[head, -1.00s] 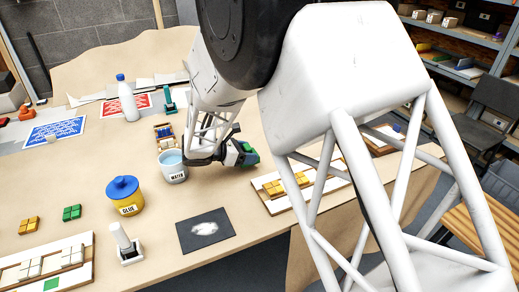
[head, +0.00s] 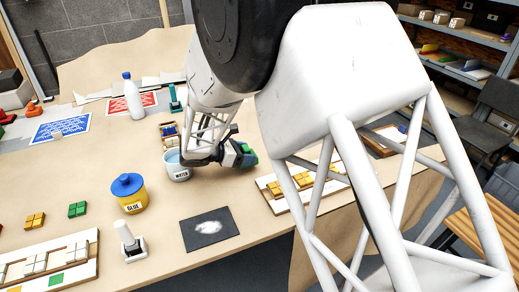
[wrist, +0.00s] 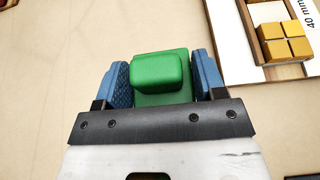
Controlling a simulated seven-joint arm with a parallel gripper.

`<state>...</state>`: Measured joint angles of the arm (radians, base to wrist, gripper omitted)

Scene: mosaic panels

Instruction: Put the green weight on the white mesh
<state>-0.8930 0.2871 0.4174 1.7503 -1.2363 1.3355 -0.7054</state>
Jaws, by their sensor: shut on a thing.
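My gripper (head: 238,155) is shut on the green weight (wrist: 157,72). In the wrist view the weight is a green block with a raised rounded top, between two blue finger pads. In the head view only a small green part of the weight (head: 249,158) shows past the dark fingers. The gripper is to the right of the water cup, over or near the tan table; its height is hard to tell. No plain white mesh is clear to me; a blue sheet with a white pattern (head: 62,127) and a red one (head: 143,99) lie at the back left.
A water cup (head: 178,173) stands just left of the gripper. A yellow glue pot (head: 131,201) and a dark mat with white powder (head: 209,230) are nearer. A framed panel with yellow tiles (head: 303,184) lies to the right. A white bottle (head: 133,97) stands behind.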

